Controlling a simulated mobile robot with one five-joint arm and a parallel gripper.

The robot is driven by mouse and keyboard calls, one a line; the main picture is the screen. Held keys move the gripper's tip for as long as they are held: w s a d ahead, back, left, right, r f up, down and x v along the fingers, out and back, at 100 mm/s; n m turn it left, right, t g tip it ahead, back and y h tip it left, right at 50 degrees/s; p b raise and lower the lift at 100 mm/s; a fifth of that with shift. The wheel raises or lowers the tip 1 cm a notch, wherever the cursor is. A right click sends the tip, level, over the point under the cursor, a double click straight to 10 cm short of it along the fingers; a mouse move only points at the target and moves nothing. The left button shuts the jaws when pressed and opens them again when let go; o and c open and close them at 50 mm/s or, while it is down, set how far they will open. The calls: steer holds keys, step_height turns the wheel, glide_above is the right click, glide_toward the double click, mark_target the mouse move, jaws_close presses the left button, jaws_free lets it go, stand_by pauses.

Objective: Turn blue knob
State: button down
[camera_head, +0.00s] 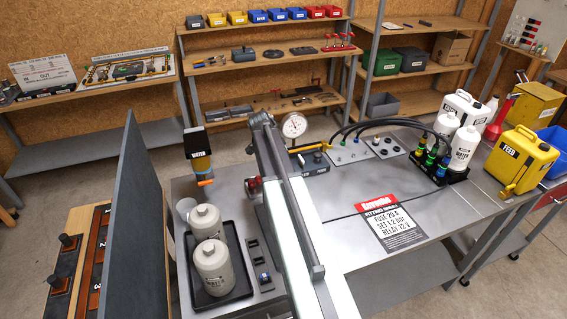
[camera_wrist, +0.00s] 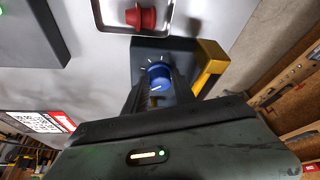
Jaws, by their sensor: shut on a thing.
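The blue knob (camera_wrist: 158,73) has a white pointer line and sits on a dark box (camera_wrist: 165,50) with pale tick marks around it. In the wrist view, my gripper (camera_wrist: 158,86) has its two dark fingers on either side of the knob, shut on it. The knob's lower part is hidden between the fingers. In the head view my arm runs from the bottom edge up across the metal bench (camera_head: 350,262). I cannot pick out the knob there.
In the head view, a round gauge (camera_head: 294,125) and two bottles (camera_head: 212,262) in a black tray flank my arm.

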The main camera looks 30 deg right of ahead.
steer(key=m+g, duration=0.1)
steer(key=m, duration=0.3)
steer(key=shift+d+m+g, duration=0.15)
steer(key=shift+m+g, duration=0.15)
steer(key=shift+g, duration=0.1)
steer(key=m+g+y, duration=0.1)
steer(key=m, duration=0.3)
steer(key=shift+m+g, duration=0.3)
steer(key=c, duration=1)
jaws_free()
steer(key=shift+c, duration=0.2)
steer(key=shift+w, duration=0.1)
steer(key=shift+r, duration=0.1)
